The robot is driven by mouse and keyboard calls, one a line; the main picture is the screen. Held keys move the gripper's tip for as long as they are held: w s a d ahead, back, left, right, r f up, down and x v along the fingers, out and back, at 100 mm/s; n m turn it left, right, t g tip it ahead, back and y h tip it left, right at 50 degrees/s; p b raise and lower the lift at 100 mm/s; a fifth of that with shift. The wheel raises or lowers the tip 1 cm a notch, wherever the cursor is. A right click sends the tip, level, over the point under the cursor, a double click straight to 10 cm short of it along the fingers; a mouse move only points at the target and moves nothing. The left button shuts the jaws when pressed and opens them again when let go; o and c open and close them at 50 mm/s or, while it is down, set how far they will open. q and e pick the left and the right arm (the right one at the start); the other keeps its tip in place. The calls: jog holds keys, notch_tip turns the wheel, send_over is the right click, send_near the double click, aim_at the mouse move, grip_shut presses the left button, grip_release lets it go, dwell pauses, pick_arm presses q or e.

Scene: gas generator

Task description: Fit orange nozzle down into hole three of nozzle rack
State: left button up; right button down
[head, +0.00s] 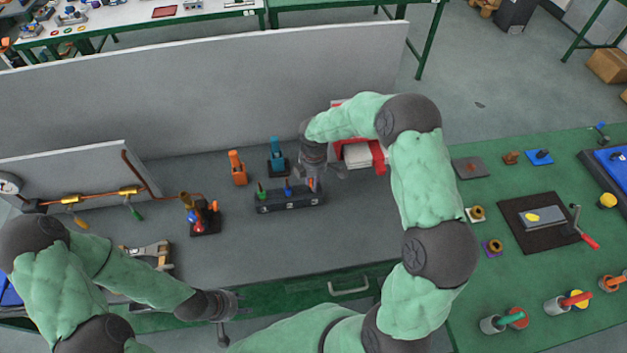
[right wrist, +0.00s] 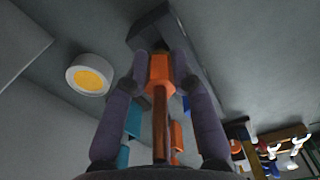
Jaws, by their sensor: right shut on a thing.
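The orange nozzle (right wrist: 158,72) is held between the two fingers of my right gripper (right wrist: 155,65) in the right wrist view. In the head view the orange nozzle (head: 312,184) shows as a small patch at the right end of the dark nozzle rack (head: 290,202). My right gripper (head: 316,178) is above that end and partly hides it. A green nozzle (head: 260,188) stands at the rack's left and a blue nozzle (head: 287,187) in its middle. I cannot tell how deep the orange nozzle sits. My left gripper (head: 222,322) hangs at the bench's front edge, away from the rack.
An orange tool (head: 238,168) and a blue tool (head: 277,155) stand behind the rack. A red-and-white box (head: 358,155) is behind my right arm. A small assembly with a blue and red part (head: 203,222) stands left of the rack. The grey bench before the rack is clear.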

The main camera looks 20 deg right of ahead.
jog(key=shift+f+b, duration=0.75)
jog(key=shift+f, duration=0.45)
jog(key=c, duration=1)
grip_release()
jog(key=shift+o, duration=0.2)
jog(key=shift+r, duration=0.15)
notch_tip(320, 180, up, 12)
jog(key=shift+f, duration=0.1)
